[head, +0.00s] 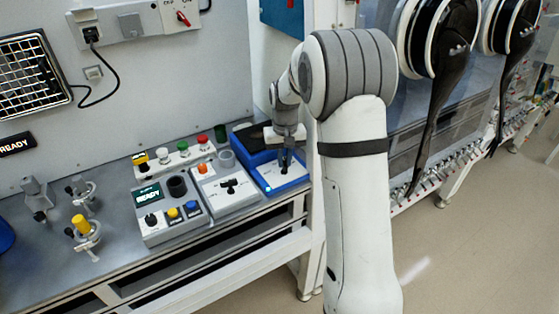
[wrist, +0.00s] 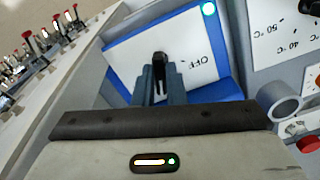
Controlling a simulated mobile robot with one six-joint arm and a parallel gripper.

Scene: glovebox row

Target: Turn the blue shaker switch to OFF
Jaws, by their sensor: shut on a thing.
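The blue shaker (head: 254,157) stands at the right end of the bench in the head view, with a white sloped panel on its front. The panel also shows in the wrist view (wrist: 125,52). My gripper (head: 286,165) points down at this panel. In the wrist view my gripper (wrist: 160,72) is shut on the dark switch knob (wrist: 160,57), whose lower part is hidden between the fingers. The word OFF is printed just right of the knob there. I cannot tell the knob's exact angle.
A grey unit with a black knob and temperature marks (head: 222,187) stands left of the shaker. Further left is a control box (head: 170,212) with a READY display. Clamps stand on the bench at left. Black gloves (head: 455,80) hang at right.

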